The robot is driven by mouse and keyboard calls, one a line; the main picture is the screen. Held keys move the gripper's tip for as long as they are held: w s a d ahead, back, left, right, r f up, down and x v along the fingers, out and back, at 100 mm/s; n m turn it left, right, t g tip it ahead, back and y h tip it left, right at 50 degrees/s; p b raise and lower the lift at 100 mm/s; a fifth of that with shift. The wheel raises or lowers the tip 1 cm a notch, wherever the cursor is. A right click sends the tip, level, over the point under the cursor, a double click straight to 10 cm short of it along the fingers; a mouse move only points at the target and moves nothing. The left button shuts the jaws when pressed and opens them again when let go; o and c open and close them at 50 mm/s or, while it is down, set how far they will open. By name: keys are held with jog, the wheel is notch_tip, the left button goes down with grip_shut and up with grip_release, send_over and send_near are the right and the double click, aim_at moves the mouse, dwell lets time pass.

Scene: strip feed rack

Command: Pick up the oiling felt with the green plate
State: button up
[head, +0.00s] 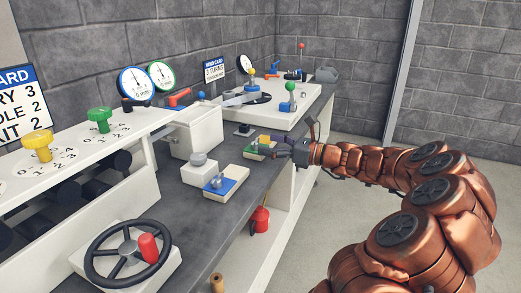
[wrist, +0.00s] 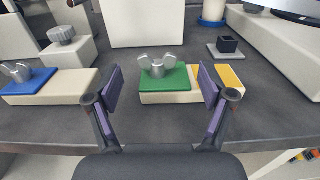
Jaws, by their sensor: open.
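The oiling felt with the green plate is a cream block (wrist: 208,98) with a green plate (wrist: 165,79) and a grey wing-shaped knob (wrist: 158,65) on top, plus a yellow patch at its right end. It lies on the dark bench between my fingers in the wrist view. In the head view its green plate (head: 252,154) is partly hidden by my gripper (head: 284,149). My gripper in the wrist view (wrist: 163,90) is open, with one finger left of the block and the other overlapping the block's right part in the picture. Contact cannot be told.
A similar block with a blue plate (wrist: 28,80) lies to the left, also in the head view (head: 219,186). A white box (head: 196,132) stands behind. A small black cube on a grey base (wrist: 226,46) sits back right. The bench front edge is close.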

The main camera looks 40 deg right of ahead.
aim_at(256, 142)
jog(key=shift+b+x, duration=0.55)
jog(key=shift+x, duration=1.75)
jog(key=shift+a, duration=0.15)
jog(key=c, duration=1.4)
